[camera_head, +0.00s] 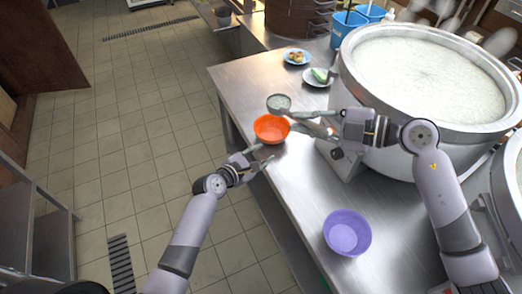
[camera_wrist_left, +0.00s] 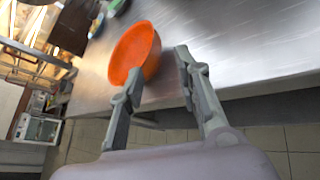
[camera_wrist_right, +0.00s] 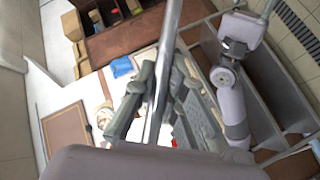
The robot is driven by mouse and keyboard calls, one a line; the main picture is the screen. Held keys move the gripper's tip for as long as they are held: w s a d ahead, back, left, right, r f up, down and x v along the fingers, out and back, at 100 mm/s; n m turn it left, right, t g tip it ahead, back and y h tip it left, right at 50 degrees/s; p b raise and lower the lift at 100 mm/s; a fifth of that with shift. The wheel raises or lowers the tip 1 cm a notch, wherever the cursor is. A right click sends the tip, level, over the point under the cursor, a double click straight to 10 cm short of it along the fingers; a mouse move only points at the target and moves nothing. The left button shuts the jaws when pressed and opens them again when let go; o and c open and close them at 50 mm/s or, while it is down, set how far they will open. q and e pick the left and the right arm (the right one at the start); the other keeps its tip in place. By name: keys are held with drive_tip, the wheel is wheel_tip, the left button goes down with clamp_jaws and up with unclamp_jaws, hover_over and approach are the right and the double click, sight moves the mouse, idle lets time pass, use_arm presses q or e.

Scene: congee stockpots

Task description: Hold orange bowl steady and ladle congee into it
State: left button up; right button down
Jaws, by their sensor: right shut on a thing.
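The orange bowl (camera_head: 271,128) stands upright near the table's left edge and also shows in the left wrist view (camera_wrist_left: 134,52). My left gripper (camera_head: 264,155) is open at the bowl's near side, with its fingers spread towards the rim; I cannot tell whether they touch it. My right gripper (camera_head: 334,130) is shut on the ladle handle, a metal rod that crosses the right wrist view (camera_wrist_right: 160,80). The ladle's cup (camera_head: 279,103) holds pale congee and appears just beyond the orange bowl's far rim. A large stockpot (camera_head: 345,75) full of white congee stands at right.
A purple bowl (camera_head: 347,233) stands on the near part of the steel table (camera_head: 300,190). Two small plates with food (camera_head: 297,57) (camera_head: 318,77) and blue containers (camera_head: 348,28) are at the back. Tiled floor (camera_head: 150,130) lies left of the table.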

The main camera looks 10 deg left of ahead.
use_arm(q)
drive_tip(key=r, duration=0.1)
approach(287, 134)
drive_tip(key=shift+x, duration=3.2)
drive_tip(key=shift+f, duration=0.1)
clamp_jaws()
